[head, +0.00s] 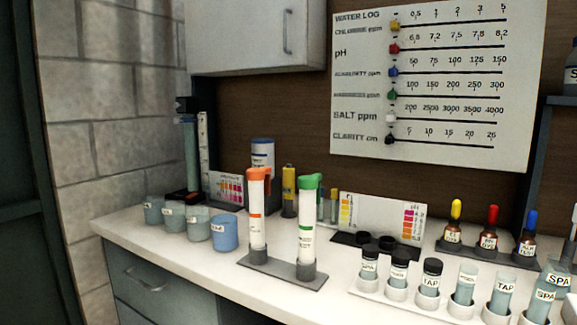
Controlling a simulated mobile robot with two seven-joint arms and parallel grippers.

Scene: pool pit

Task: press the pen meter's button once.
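A slim yellow upright device (289,191), which looks like the pen meter, stands on the counter behind two tall white tubes. One tube has an orange cap (257,210) and the other a green cap (307,225); both stand upright in a grey two-cup base (281,268). The orange-capped tube stands just left of the yellow device. I cannot make out a button on the yellow device, and its lower end is hard to see. Neither of my grippers is in view.
The white counter (215,262) has several cups (224,232) at left. A white rack (398,292) of several vials fills the front right. Dropper bottles (489,229) and a colour chart (379,217) stand behind. A wall cabinet (258,38) hangs above left.

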